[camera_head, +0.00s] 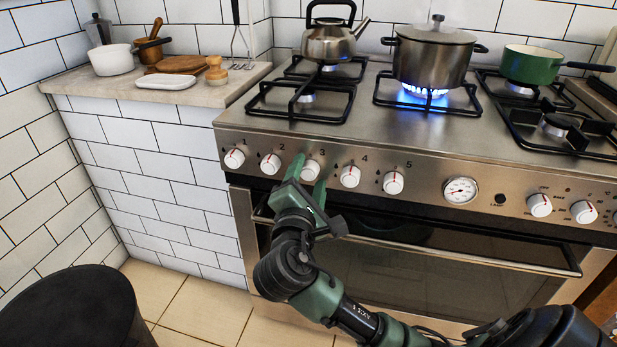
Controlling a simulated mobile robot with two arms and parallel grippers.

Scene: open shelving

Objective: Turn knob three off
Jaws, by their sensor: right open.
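Knob three (310,170) is a white dial with a red mark on the stove's steel front panel, under the printed number 3. My right gripper (309,174) is open right in front of it, with one green finger at the knob's left and the other at its lower right. The knob shows between the fingertips. I cannot tell whether the fingers touch it. A blue flame (425,92) burns under the large steel pot (433,58). My left gripper is out of view.
Knob two (270,164) is close left of the fingers and knob four (350,177) close right. The oven handle (480,261) runs below the panel. A kettle (331,43) and green pan (531,64) stand on the stove. A counter (215,92) holds kitchenware at left.

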